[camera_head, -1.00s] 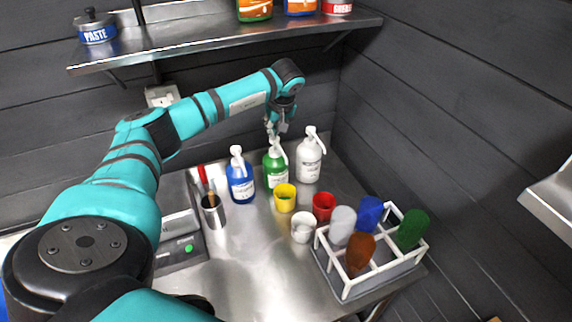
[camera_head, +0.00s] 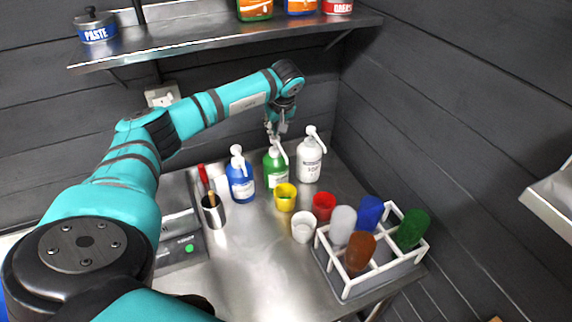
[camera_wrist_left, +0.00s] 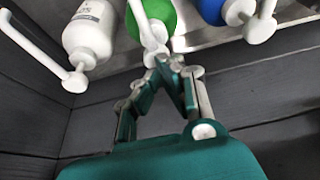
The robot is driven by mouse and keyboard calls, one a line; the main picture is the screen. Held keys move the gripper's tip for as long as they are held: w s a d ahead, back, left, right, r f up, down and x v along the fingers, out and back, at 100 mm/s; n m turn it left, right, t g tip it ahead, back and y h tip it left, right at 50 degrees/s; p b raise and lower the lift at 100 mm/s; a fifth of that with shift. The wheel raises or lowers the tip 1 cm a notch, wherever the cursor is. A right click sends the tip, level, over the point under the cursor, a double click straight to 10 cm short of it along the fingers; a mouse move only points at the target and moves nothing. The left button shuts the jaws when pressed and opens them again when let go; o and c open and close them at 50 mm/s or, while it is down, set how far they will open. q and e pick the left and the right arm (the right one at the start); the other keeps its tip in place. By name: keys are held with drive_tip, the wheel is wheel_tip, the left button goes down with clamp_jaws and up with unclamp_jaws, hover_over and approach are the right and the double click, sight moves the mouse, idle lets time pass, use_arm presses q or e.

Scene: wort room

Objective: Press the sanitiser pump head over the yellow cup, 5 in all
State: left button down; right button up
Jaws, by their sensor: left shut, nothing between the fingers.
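The green bottle (camera_head: 276,178) stands upright on the steel bench with a white pump head (camera_head: 277,147). The yellow cup (camera_head: 286,199) stands in front of it, just below the spout side. My left gripper (camera_head: 275,134) is shut and empty, pointing down at the top of the green bottle's pump. In the left wrist view the closed fingertips (camera_wrist_left: 167,60) are at the white pump head (camera_wrist_left: 153,42) of the green bottle (camera_wrist_left: 160,14). I cannot tell whether they touch it. The label is too small to read. My right gripper is not in view.
A blue pump bottle (camera_head: 240,182) stands left of the green one and a white pump bottle (camera_head: 309,163) right. Red (camera_head: 323,206) and white (camera_head: 304,228) cups stand near a white rack (camera_head: 348,287) of coloured cups. A metal pot (camera_head: 212,213) stands left; a shelf (camera_head: 230,43) hangs above.

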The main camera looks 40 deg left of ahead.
use_arm(q)
drive_tip(key=shift+s+f+b, duration=0.1)
drive_tip(key=shift+f+b, duration=0.75)
drive_tip(key=shift+f, duration=0.7)
drive_tip(key=shift+r, duration=0.1)
drive_tip(key=shift+r+p, duration=1.4)
drive_tip(key=shift+r, duration=0.4)
drive_tip(key=shift+f, duration=0.1)
